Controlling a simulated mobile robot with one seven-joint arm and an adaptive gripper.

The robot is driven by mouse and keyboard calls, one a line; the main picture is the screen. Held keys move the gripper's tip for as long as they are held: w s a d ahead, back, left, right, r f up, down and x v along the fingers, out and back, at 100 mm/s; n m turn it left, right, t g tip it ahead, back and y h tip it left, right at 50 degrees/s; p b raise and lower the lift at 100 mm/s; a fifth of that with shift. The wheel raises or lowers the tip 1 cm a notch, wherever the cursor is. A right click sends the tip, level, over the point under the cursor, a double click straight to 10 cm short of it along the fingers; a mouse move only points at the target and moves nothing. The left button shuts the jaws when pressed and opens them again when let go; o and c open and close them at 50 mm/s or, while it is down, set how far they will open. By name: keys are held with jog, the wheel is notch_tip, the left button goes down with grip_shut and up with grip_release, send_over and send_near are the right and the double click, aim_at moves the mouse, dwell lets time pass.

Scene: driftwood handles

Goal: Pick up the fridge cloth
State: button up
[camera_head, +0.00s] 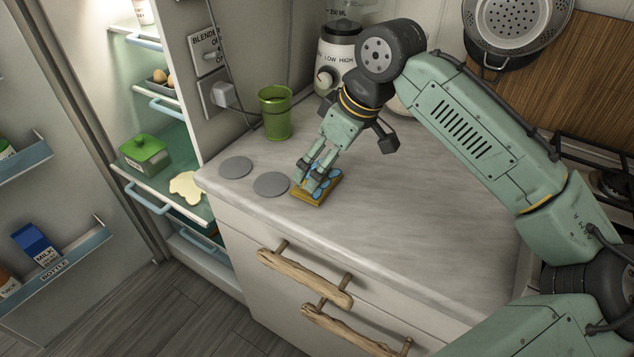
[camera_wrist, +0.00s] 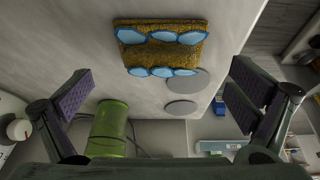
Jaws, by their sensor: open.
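The fridge cloth appears to be a flat mustard-yellow pad (camera_head: 304,194) with blue oval patches, lying on the pale counter. It also shows whole at the top middle of the wrist view (camera_wrist: 155,54), with two rows of blue ovals. My gripper (camera_head: 316,176) points down over it and covers part of it in the head view. In the wrist view my gripper (camera_wrist: 163,90) has its fingers wide apart, with nothing between them. The cloth lies beyond the fingertips, and no contact shows.
Two grey discs (camera_head: 271,184) lie left of the cloth. A green cup (camera_head: 276,113) and a blender (camera_head: 337,56) stand behind. The counter's front right (camera_head: 420,250) is clear.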

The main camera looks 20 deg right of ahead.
aim_at(332, 176)
jog(key=b+x, duration=0.2)
jog(key=x, duration=0.2)
jog(key=shift+f+b, duration=0.15)
jog(key=shift+b, duration=0.25)
jog(key=shift+c, duration=0.6)
jog(key=c, duration=1.1)
